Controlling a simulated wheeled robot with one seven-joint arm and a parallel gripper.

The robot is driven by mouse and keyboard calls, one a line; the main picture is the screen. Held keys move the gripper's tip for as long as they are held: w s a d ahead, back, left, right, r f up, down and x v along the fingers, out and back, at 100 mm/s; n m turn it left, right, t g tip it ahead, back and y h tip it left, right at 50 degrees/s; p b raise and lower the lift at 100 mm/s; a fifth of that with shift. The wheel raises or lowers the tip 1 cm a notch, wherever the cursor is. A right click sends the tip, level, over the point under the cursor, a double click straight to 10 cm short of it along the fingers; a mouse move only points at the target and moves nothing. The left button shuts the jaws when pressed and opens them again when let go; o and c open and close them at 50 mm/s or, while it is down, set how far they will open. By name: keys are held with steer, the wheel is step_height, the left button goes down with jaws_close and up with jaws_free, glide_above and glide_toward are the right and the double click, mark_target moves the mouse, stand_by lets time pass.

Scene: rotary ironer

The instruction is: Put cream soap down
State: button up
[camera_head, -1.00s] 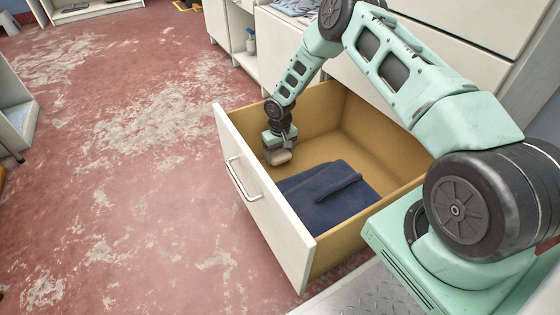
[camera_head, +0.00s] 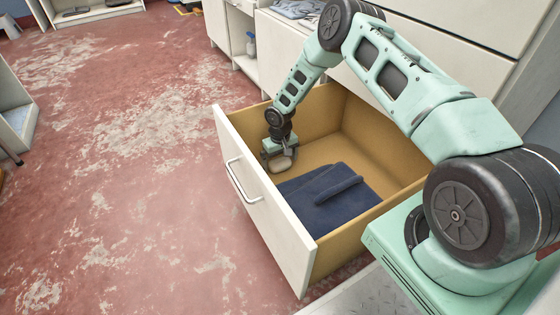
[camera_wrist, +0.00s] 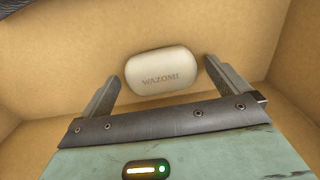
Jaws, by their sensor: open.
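The cream soap (camera_wrist: 161,72), a rounded bar marked "WAZOMI", lies in the open drawer (camera_head: 262,205). In the wrist view it is just beyond my gripper (camera_wrist: 160,83), whose two fingers stand apart on either side with gaps to the soap.
Folded dark blue cloth (camera_head: 325,195) lies in the drawer near the soap. The drawer's walls stand close around my gripper. A cabinet with a spray bottle (camera_head: 251,44) is behind. The red floor to the left is clear.

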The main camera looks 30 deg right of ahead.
mark_target(280, 162)
step_height(280, 162, up, 12)
steer(key=p, duration=0.5)
steer(key=shift+f, duration=0.15)
